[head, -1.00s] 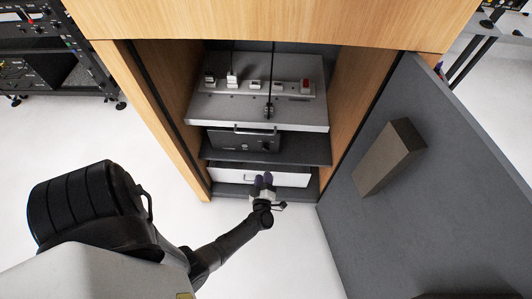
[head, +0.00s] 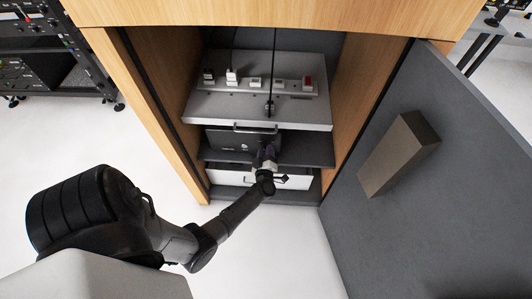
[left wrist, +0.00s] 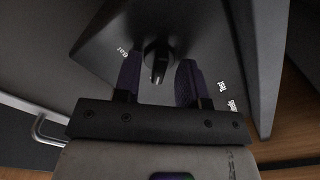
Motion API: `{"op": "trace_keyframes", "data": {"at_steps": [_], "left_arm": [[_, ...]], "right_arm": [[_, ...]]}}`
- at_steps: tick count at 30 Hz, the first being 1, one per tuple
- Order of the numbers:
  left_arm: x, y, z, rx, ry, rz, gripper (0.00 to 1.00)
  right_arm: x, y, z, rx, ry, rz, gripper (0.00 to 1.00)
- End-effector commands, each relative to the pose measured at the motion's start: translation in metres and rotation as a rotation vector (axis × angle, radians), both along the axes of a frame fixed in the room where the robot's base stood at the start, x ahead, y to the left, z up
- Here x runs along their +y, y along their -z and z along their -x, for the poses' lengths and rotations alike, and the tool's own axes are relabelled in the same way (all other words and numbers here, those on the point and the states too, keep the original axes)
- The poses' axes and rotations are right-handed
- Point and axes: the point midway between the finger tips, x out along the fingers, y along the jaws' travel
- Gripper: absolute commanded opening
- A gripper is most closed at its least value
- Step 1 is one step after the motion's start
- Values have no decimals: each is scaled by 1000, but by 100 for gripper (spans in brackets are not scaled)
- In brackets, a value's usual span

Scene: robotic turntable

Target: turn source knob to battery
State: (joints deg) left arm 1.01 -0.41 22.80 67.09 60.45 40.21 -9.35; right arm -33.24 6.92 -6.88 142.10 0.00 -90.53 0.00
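The source knob (left wrist: 157,58) is a dark round knob with a raised grip on the black front panel (left wrist: 200,50) of a box. White lettering stands on both sides of it; the text on the left looks like "Bat", and the rest is too small to read surely. My left gripper (left wrist: 159,72) is open, with one purple finger on each side of the knob; I cannot tell whether they touch it. In the head view the black box (head: 225,138) sits on a middle shelf, and my left gripper (head: 266,155) covers the knob. My right gripper is not in view.
The wooden cabinet (head: 155,90) stands open, its grey door (head: 440,210) swung out to the right. A grey shelf (head: 215,112) with a switch strip is above the box. A white drawer front (head: 300,181) is below. A black cable hangs in front.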

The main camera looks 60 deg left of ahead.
Motion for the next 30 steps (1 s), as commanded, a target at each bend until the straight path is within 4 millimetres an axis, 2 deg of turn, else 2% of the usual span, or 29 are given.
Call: {"op": "trace_keyframes", "data": {"at_steps": [6, 18, 30], "left_arm": [[0, 0, 0, 0, 0, 0, 37], [0, 0, 0, 0, 0, 0, 0], [0, -2, 0, 40, -1, -25, 0]], "right_arm": [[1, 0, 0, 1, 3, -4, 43], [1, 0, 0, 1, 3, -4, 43], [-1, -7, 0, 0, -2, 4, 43]]}}
